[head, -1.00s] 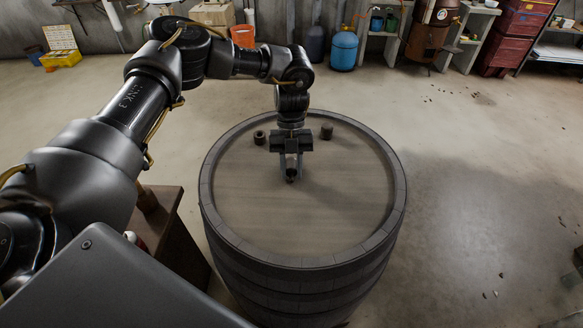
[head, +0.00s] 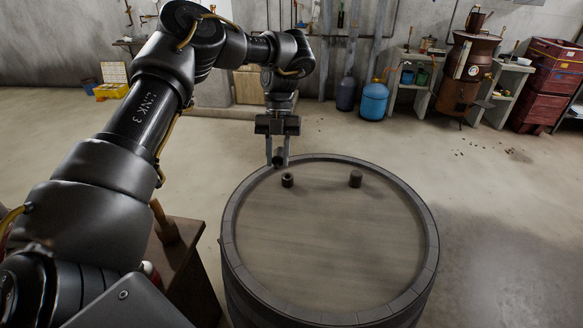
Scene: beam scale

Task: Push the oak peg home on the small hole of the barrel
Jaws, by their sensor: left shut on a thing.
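The barrel (head: 330,250) stands upright with its round grey-brown top facing up inside a raised rim. My left gripper (head: 278,158) points down near the far left part of the rim. It is shut on a small dark thing (head: 279,155), probably the oak peg, which shows only as a dark blob between the fingers. A short dark hollow collar (head: 287,181) stands on the barrel top just below the gripper in the picture. A short dark solid-looking stub (head: 355,178) stands farther right. I cannot make out the small hole itself. My right gripper is not in view.
A brown wooden bench (head: 185,265) stands left of the barrel, below my left arm. The middle and near part of the barrel top are clear. Blue gas cylinder (head: 373,102), stove (head: 465,75) and red boxes (head: 548,75) stand far back by the wall.

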